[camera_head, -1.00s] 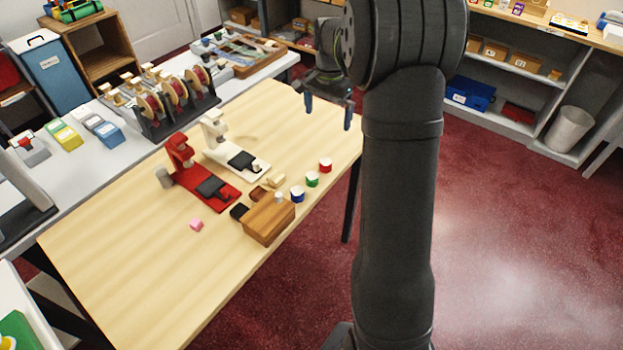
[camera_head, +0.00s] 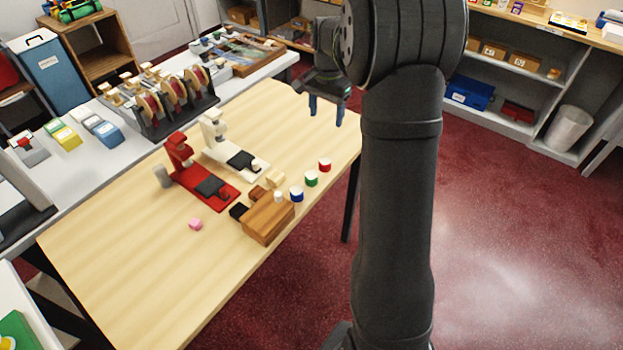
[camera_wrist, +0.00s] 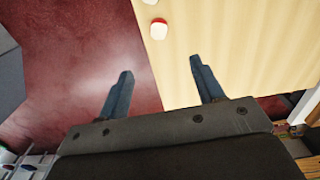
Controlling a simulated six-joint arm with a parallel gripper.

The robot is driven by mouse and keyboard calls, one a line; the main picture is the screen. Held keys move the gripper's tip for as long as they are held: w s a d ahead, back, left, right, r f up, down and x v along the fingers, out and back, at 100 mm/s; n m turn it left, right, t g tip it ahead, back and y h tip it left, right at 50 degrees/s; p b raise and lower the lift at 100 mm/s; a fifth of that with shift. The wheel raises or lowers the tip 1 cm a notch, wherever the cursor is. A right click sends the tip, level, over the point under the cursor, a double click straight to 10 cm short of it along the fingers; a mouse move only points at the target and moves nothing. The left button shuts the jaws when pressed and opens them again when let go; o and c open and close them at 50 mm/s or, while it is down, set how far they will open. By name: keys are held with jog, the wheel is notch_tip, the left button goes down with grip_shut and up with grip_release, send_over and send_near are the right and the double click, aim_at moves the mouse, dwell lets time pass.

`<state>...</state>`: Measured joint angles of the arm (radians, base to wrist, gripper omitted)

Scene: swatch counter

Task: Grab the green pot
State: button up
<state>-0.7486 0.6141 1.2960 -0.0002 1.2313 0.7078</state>
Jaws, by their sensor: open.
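The green pot (camera_head: 311,179) is a small cup with a white top and a green body. It stands on the wooden table (camera_head: 130,255) near the right edge, between a red pot (camera_head: 325,165) and a blue pot (camera_head: 297,194). My gripper (camera_head: 326,112) is open and empty, above the far right end of the table and apart from the pots. In the wrist view the open fingers (camera_wrist: 160,85) point towards the table edge. The red pot (camera_wrist: 159,29) shows beyond them; a white-topped pot at the top edge is cut off, its colour unclear.
A wooden block (camera_head: 268,218) stands left of the blue pot. The table's front left part is clear.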

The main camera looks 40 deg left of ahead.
jog(key=s+n, duration=0.6)
jog(key=n, duration=1)
send_over(312, 176)
jog(key=f, duration=1.2)
jog(key=shift+s+a+f, duration=0.1)
jog(key=shift+s+f, duration=0.1)
jog(key=shift+s, duration=0.15)
jog(key=shift+w+f, duration=0.15)
jog(key=shift+f, duration=1.15)
jog(key=shift+w+f, duration=0.15)
jog(key=shift+f, duration=1.15)
jog(key=c, duration=1.1)
jog(key=shift+o, duration=0.2)
